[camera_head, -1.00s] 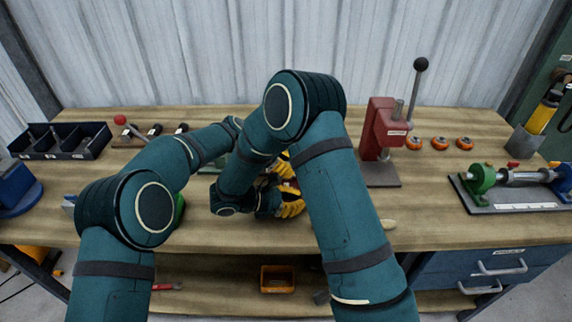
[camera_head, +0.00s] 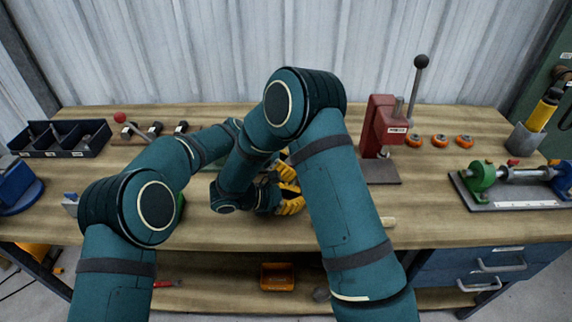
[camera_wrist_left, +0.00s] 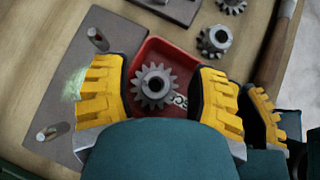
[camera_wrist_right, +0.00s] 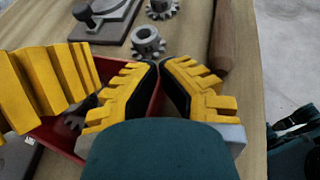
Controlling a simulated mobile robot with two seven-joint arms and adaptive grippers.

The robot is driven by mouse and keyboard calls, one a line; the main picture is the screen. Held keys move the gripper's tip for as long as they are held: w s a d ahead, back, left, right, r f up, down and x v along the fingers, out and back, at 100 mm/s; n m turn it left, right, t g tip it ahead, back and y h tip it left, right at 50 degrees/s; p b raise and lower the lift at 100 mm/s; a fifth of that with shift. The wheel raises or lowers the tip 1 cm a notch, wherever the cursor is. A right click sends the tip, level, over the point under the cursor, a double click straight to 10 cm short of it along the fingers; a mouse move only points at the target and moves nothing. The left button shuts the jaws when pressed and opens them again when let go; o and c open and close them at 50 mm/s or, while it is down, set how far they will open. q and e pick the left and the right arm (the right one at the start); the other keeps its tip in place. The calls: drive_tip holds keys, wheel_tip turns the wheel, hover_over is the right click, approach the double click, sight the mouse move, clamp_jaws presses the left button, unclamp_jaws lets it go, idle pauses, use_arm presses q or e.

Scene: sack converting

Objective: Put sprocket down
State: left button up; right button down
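A grey toothed sprocket (camera_wrist_left: 153,86) lies in a red tray (camera_wrist_left: 160,47) in the left wrist view. My left gripper (camera_wrist_left: 160,95) is open, its yellow fingers apart on either side of the sprocket, with a visible gap to it. In the right wrist view, my right gripper (camera_wrist_right: 160,68) has its fingertips together with nothing seen between them, beside the red tray (camera_wrist_right: 60,132). The sprocket is mostly hidden there behind the left gripper's finger. In the head view my arms hide the tray and the sprocket.
Two more sprockets lie on the bench, a nearer one (camera_wrist_left: 215,40) and a farther one (camera_wrist_left: 232,5). A grey plate with upright pegs (camera_wrist_left: 60,110) is left of the tray. A red press (camera_head: 382,128) stands behind, with a shaft fixture (camera_head: 515,180) at right.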

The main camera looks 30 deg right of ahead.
drive_tip(key=shift+s+f, duration=0.1)
drive_tip(key=shift+f, duration=0.1)
use_arm(q)
drive_tip(key=shift+r, duration=0.2)
drive_tip(key=v, duration=1.2)
drive_tip(key=shift+r, duration=0.35)
use_arm(e)
drive_tip(key=c, duration=1.1)
unclamp_jaws()
drive_tip(key=shift+o, duration=0.2)
